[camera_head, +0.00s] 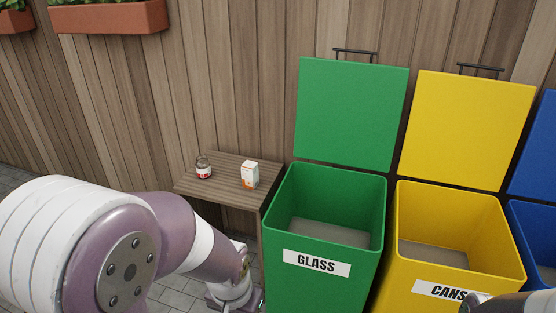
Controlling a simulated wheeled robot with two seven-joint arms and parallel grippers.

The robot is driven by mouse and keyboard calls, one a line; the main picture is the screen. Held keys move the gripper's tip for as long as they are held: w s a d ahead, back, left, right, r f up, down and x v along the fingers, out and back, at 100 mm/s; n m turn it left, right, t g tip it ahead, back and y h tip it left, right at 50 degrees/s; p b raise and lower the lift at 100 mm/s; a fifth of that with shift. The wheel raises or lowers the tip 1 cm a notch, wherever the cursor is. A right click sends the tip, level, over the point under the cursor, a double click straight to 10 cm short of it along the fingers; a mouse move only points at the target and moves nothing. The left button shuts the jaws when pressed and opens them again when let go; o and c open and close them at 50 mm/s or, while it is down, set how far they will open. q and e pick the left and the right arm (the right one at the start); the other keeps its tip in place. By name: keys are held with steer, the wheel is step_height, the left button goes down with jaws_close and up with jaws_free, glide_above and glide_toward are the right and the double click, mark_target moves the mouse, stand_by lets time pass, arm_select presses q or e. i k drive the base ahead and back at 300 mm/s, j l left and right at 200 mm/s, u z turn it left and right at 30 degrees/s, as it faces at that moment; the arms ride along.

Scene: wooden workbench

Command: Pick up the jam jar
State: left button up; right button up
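My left arm comes in from the left, and my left gripper (235,302) points down at the bottom edge, in front of and below the table, apart from the jar. Its fingertips are cut off or hidden, so I cannot tell if it is open. Only a small piece of my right arm shows in the bottom right corner; its gripper is not visible.
A white and orange carton (250,174) stands right of the jar. A green GLASS bin (330,225) with its lid up is close to the table's right side. A yellow CANS bin (455,230) and a blue bin (533,215) follow. A wooden wall is behind.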

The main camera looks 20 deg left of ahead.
mark_target(203, 168)
steer(key=i+j+z, duration=0.2)
steer(key=j+z, duration=0.2)
steer(key=i+j+z, duration=0.1)
steer(key=j+z, duration=0.3)
steer(key=j, duration=0.2)
steer(key=j+z, duration=0.4)
steer(key=j, duration=0.2)
steer(key=j+z, duration=0.35)
steer(key=j, duration=0.75)
steer(key=k+j+z, duration=0.1)
steer(key=j, duration=0.45)
steer(key=k+j, duration=0.15)
steer(key=j, duration=0.95)
steer(key=k+j+z, duration=0.1)
steer(key=j, duration=0.45)
steer(key=k, duration=0.05)
